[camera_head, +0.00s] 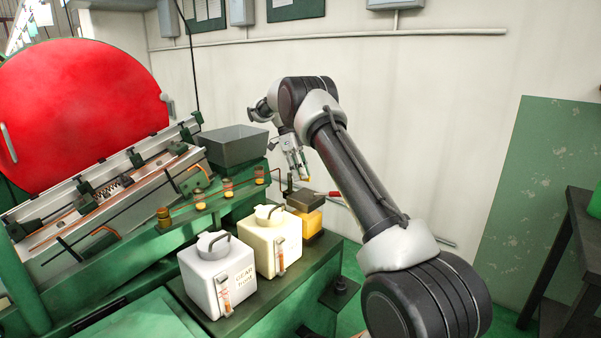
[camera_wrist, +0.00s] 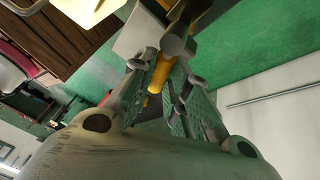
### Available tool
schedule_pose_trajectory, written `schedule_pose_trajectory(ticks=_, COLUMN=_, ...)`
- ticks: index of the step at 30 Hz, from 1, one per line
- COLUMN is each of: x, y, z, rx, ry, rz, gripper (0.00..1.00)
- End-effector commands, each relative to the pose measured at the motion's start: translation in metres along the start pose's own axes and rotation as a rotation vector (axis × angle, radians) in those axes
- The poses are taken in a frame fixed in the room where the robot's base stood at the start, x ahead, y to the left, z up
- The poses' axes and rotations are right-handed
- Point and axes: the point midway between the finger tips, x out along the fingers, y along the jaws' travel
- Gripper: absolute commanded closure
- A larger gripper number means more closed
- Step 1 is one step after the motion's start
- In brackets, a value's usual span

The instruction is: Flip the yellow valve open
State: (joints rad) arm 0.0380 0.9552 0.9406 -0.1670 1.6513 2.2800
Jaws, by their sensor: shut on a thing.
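The yellow valve handle (camera_wrist: 158,72) shows in the wrist view as a short orange-yellow bar between the fingers of my gripper (camera_wrist: 164,66). A grey round-ended part (camera_wrist: 178,44) sits at its upper end. In the head view my gripper (camera_head: 301,170) points down behind the dark-topped yellow box, and only a small yellow bit (camera_head: 307,179) shows at its fingertips. The gripper is shut on the yellow handle. The fingers hide part of the handle, and the valve's body is hard to make out in the head view.
A white jug (camera_head: 215,275) and a cream jug (camera_head: 268,240) stand on the green bench, with a dark-topped yellow box (camera_head: 304,215) beside them. A red-handled lever (camera_head: 334,193) lies close to my gripper. A grey bin (camera_head: 233,148) stands to its left, and a red disc (camera_head: 80,105) further left.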

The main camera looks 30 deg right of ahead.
Motion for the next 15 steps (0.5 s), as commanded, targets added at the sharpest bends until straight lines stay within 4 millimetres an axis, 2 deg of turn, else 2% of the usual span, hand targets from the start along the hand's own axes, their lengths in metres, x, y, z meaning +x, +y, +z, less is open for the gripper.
schedule_pose_trajectory(ticks=7, x=-0.0002, y=0.0049, z=0.0004, rx=0.131, ry=-0.031, rz=0.05, gripper=1.0)
schedule_pose_trajectory(ticks=15, x=0.0002, y=0.0077, z=0.0009, rx=0.2, ry=-0.046, rz=0.079, gripper=1.0)
